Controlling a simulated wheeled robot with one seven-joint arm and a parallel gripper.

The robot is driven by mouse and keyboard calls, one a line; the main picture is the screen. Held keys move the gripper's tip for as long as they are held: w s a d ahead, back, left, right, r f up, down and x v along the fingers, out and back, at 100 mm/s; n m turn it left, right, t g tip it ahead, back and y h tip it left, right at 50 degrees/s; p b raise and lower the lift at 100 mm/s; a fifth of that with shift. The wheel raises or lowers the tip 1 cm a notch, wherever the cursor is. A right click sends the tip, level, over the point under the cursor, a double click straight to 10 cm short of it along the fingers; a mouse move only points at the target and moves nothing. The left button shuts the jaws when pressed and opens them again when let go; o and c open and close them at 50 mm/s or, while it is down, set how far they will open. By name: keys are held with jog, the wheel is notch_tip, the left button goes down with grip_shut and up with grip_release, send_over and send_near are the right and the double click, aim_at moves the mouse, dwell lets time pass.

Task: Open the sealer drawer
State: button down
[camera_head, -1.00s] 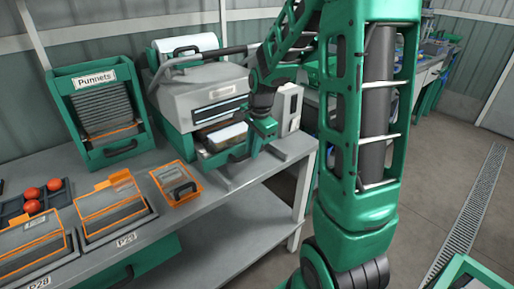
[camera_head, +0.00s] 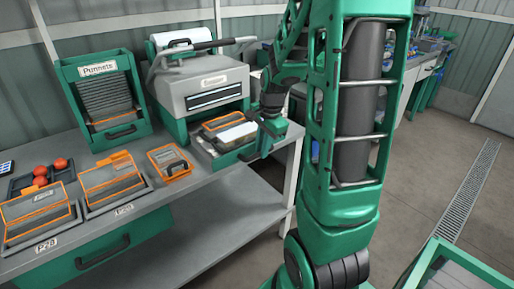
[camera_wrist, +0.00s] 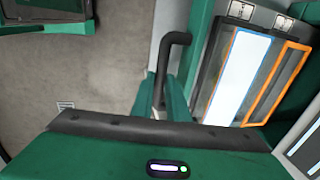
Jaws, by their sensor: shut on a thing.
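The sealer (camera_head: 205,88) is a grey machine on a green base on the bench. Its drawer (camera_head: 238,157) sticks out of the front, showing a tray with a white pad and an orange-rimmed insert inside. My gripper (camera_head: 262,150) is at the drawer's front, at its right end in the head view. In the wrist view my gripper (camera_wrist: 160,95) is shut on the black drawer handle (camera_wrist: 177,38), whose bent end shows beyond the fingers. The drawer's tray (camera_wrist: 207,75) lies to the right there. The handle's lower part is hidden by the fingers.
A punnet rack (camera_head: 103,98) stands left of the sealer. An orange-rimmed punnet (camera_head: 170,163), lidded trays and tomatoes (camera_head: 42,172) sit along the bench. A green crate (camera_head: 455,270) stands at lower right. The floor beside the bench is clear.

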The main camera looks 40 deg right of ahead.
jog(key=shift+w+a, duration=0.1)
jog(key=shift+a, duration=0.15)
jog(key=c, duration=1.8)
grip_release()
jog(key=shift+c, duration=0.2)
jog(key=shift+o, duration=0.5)
jog(key=shift+d, duration=0.1)
notch_tip(320, 180, up, 11)
jog(key=s, duration=0.2)
jog(key=shift+f, duration=0.2)
jog(key=shift+s, duration=0.1)
